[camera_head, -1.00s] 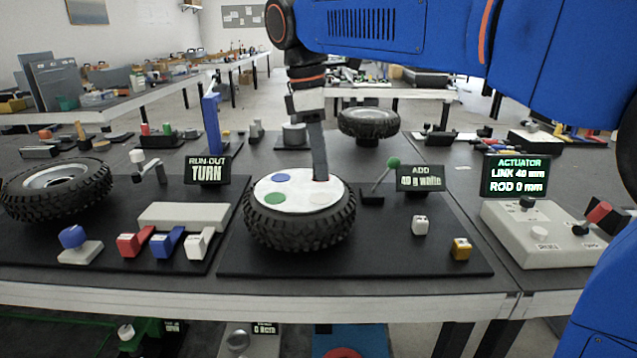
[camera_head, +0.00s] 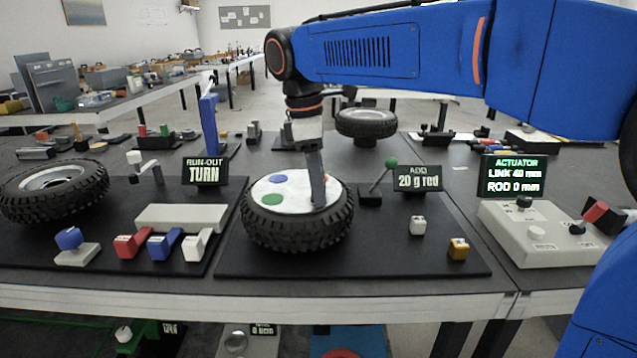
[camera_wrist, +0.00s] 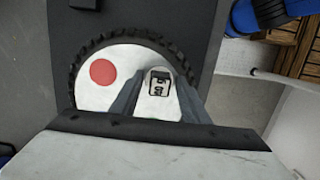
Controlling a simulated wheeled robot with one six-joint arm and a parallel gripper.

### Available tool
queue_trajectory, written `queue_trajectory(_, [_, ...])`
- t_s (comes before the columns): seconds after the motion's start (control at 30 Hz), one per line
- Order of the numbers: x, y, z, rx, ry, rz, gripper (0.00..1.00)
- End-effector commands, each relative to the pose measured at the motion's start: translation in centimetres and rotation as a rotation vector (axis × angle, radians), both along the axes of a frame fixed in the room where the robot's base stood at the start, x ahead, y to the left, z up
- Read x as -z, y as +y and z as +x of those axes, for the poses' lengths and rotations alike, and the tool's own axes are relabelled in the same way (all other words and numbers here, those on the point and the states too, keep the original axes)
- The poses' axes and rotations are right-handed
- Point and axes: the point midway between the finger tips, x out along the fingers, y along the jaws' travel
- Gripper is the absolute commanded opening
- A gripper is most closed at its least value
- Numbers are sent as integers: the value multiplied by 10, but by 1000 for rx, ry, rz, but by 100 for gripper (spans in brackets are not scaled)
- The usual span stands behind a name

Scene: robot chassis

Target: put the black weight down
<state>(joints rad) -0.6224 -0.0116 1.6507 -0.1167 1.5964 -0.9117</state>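The small black weight (camera_wrist: 160,70) shows in the wrist view, dark-edged with pale markings, over the white disc (camera_wrist: 125,62) of the front tyre (camera_head: 298,232). My gripper (camera_wrist: 161,84) has one finger on each side of it, with narrow pale gaps that make it look open. In the head view my gripper (camera_head: 318,204) points down at the right part of the disc, and the weight cannot be made out there. A blue and a green spot show on the disc in the head view, and a red spot (camera_wrist: 103,72) in the wrist view.
The sign (camera_head: 418,178) behind the tyre reads "ADD 20 g red". A green-knobbed lever (camera_head: 383,176) stands right of the tyre. An actuator box (camera_head: 545,240) stands farther right.

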Motion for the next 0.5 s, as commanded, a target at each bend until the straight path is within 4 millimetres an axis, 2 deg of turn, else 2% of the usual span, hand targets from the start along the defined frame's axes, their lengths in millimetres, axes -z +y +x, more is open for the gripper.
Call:
queue_trajectory(0.27, [-2, 0, 0, 0, 0, 0, 41])
queue_trajectory(0.37, [-9, 1, 0, 0, -1, 0, 41])
queue_trajectory(0.5, [-29, 4, 1, 0, -1, 1, 41])
